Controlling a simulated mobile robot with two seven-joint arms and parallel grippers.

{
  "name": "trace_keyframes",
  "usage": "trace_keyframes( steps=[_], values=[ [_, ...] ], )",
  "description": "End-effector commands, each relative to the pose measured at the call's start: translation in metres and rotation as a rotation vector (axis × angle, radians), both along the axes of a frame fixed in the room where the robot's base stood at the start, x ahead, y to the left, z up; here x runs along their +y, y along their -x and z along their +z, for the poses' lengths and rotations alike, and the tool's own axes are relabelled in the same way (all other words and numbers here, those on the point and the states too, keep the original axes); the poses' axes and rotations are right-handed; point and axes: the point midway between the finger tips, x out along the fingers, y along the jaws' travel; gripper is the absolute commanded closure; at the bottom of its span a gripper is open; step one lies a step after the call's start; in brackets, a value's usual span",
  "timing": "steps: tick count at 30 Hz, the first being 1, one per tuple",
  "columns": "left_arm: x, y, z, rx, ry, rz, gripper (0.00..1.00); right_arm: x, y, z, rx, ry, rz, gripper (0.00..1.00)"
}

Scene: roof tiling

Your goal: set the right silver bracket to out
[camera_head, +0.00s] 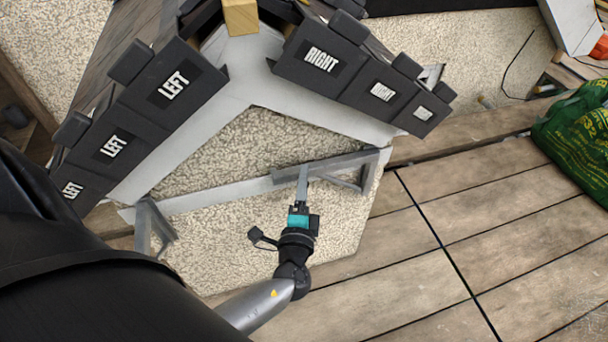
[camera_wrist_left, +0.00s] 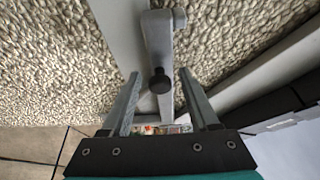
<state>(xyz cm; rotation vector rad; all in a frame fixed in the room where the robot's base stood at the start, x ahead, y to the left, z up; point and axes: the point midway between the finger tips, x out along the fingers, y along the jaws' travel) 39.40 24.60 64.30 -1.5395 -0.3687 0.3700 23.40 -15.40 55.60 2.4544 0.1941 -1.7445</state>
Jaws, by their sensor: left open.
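The right silver bracket (camera_head: 348,163) is at the lower right of the roof mock-up, against the pebbled wall, with a slanted strut near its right end. In the left wrist view a silver bracket arm (camera_wrist_left: 159,42) with a dark round knob runs down between my fingers. My left gripper (camera_head: 303,174) reaches up to the bracket's left part. It is open, with one finger on each side of the bracket arm in the left wrist view (camera_wrist_left: 164,95). Whether the fingers touch it I cannot tell. My right gripper is not in view.
The left silver bracket (camera_head: 150,232) stands out at the lower left of the wall. Dark tiles marked LEFT (camera_head: 172,86) and RIGHT (camera_head: 321,59) line the roof slopes above. A green bag (camera_head: 575,128) lies at the right. The wooden deck (camera_head: 480,235) at lower right is clear.

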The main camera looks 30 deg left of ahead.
Motion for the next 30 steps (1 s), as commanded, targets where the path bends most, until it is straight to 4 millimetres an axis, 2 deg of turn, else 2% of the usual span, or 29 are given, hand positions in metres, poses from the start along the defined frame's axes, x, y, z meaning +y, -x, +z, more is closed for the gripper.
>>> trace_keyframes(
  steps=[7,23,30],
  values=[
    [-0.0001,0.0003,-0.0001,0.000,0.000,0.000,0.40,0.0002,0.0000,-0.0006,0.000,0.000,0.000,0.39],
    [0.0001,0.0005,-0.0014,0.003,0.001,0.000,1.00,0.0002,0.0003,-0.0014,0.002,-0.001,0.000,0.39],
    [0.0001,0.0007,-0.0024,0.005,0.003,-0.001,1.00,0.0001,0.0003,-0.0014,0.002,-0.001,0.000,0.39]
  ],
)
